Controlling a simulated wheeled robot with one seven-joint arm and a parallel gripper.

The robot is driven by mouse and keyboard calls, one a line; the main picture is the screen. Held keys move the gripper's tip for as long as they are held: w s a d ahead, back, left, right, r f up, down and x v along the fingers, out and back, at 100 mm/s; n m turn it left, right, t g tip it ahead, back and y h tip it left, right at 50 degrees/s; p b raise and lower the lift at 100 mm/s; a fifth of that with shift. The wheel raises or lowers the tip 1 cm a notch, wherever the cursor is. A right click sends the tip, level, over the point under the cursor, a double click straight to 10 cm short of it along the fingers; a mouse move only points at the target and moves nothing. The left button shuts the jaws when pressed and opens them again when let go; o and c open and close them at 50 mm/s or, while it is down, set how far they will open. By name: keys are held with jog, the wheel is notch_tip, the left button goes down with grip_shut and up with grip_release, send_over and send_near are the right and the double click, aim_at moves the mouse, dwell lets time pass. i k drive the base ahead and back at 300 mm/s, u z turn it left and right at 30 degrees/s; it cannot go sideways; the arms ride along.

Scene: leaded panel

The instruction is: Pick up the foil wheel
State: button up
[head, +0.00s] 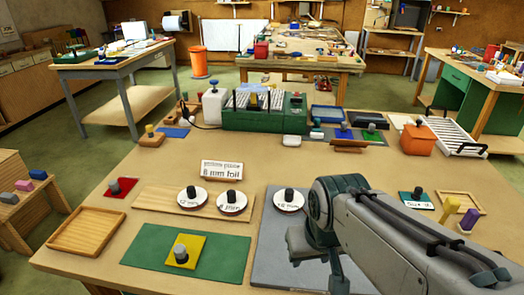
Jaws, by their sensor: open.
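Three white discs with black knobs, which look like foil wheels, are on the near table. Two, the left wheel (192,198) and the middle wheel (231,202), sit side by side on a wooden board (160,203). The third wheel (290,200) lies on a grey mat (268,262). Their labels are hard to read; the left one seems to say 12 mm. A sign (222,169) behind the board reads "8 mm foil". My gripper (318,268) is open over the grey mat, in front of and right of the third wheel. My arm hides much of the mat.
A green mat (225,247) holds a yellow block (183,252) with a grey knob. An empty wooden tray (88,231) is at the left edge. A green machine (265,112) stands behind, and an orange container (418,139) is back right. The table's middle is clear.

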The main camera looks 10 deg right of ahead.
aim_at(288, 201)
jog(key=k, duration=1)
jog(key=u, duration=1.35)
jog(key=i, duration=1)
jog(key=z, duration=2.35)
jog(key=i, duration=0.5)
jog(key=u, duration=0.1)
